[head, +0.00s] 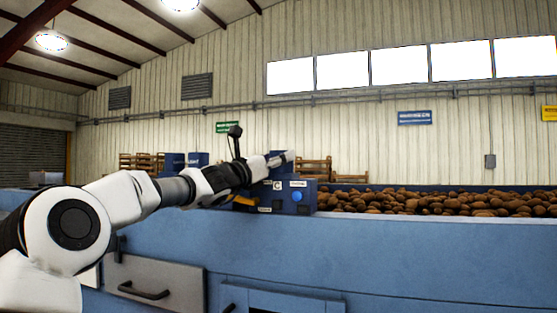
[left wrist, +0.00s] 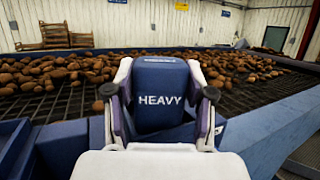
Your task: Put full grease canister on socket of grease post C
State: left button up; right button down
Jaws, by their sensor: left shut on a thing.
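My left gripper (head: 280,159) reaches over the blue grease post C (head: 300,197), which bears a "C" label and a blue round button. In the left wrist view my left gripper (left wrist: 157,105) is shut on a dark blue canister marked "HEAVY" (left wrist: 160,80), with a pale finger against each side. The canister looks upright there. In the head view the gripper largely hides the canister and the top of the post. I cannot tell whether the canister touches the socket. My right gripper is not in view.
A bed of potatoes (head: 430,201) lies behind the blue machine wall (head: 400,240). Dark blue boxes (head: 197,159) stand behind my left arm; one seems marked "LIGHT". Wooden crates (head: 314,169) stand at the back. A grey drawer (head: 155,285) is in front below.

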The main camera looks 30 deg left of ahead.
pick_arm(q)
jog(key=shift+w+f, duration=0.15)
jog(key=shift+f, duration=0.45)
grip_shut()
jog(key=o, duration=1.6)
grip_release()
jog(key=shift+c, duration=0.2)
jog(key=shift+w+a, duration=0.1)
jog(key=shift+r, duration=0.55)
notch_tip(320, 180, up, 9)
jog(key=shift+f, duration=0.1)
